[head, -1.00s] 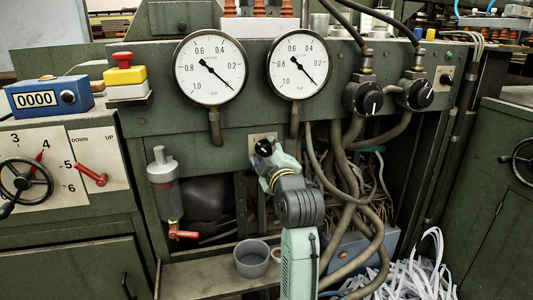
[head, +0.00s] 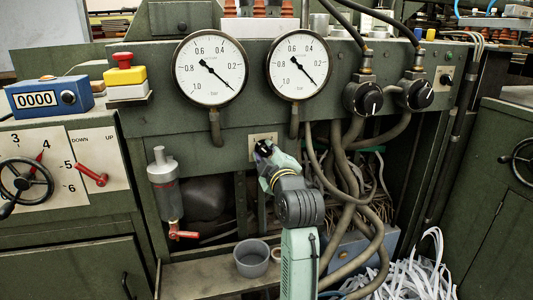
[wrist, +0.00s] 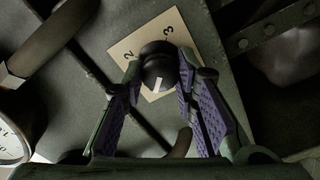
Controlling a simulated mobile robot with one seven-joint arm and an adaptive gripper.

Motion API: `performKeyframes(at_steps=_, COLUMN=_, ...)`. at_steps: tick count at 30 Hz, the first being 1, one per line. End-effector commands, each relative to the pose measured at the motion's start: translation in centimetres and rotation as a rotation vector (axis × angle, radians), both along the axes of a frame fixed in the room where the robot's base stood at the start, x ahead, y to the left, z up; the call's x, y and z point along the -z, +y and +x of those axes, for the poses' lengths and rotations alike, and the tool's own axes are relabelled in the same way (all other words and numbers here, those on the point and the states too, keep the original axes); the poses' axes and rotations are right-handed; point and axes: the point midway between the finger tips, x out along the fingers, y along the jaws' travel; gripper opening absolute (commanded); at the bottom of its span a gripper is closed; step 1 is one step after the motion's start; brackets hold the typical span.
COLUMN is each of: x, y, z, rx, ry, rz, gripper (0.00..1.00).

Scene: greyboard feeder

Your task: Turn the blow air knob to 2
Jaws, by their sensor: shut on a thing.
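A round black knob (wrist: 160,62) with a white line on its face sits on a cream plate (wrist: 124,47) in the wrist view. The digits 2 and 3 show on the plate, both tilted. The line runs nearly up and down in the picture, on the knob's lower part; which way it points is unclear. My gripper (wrist: 160,75) has one purple-padded finger on each side of the knob and is shut on it. In the head view my gripper (head: 265,150) is at the small pale plate (head: 262,137) below the gauges, largely covering the knob.
Two pressure gauges (head: 210,70) hang above my gripper. Two larger black knobs (head: 363,98) with hoses are to the right. Thick hoses (head: 345,190) run down close beside my arm. A grey cylinder with a red valve lever (head: 183,234) is at left.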

Motion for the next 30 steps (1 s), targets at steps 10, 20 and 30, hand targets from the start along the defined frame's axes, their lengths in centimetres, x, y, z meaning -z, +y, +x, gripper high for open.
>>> performKeyframes(at_steps=10, x=-0.22, y=-0.01, z=0.02, rx=-0.001, ry=0.051, rz=0.196, gripper=0.00)
performKeyframes(at_steps=20, x=-0.28, y=-0.06, z=0.04, rx=0.000, ry=0.130, rz=0.497, gripper=0.00)
performKeyframes(at_steps=30, x=-0.33, y=-0.07, z=0.05, rx=0.001, ry=0.211, rz=0.810, gripper=0.00)
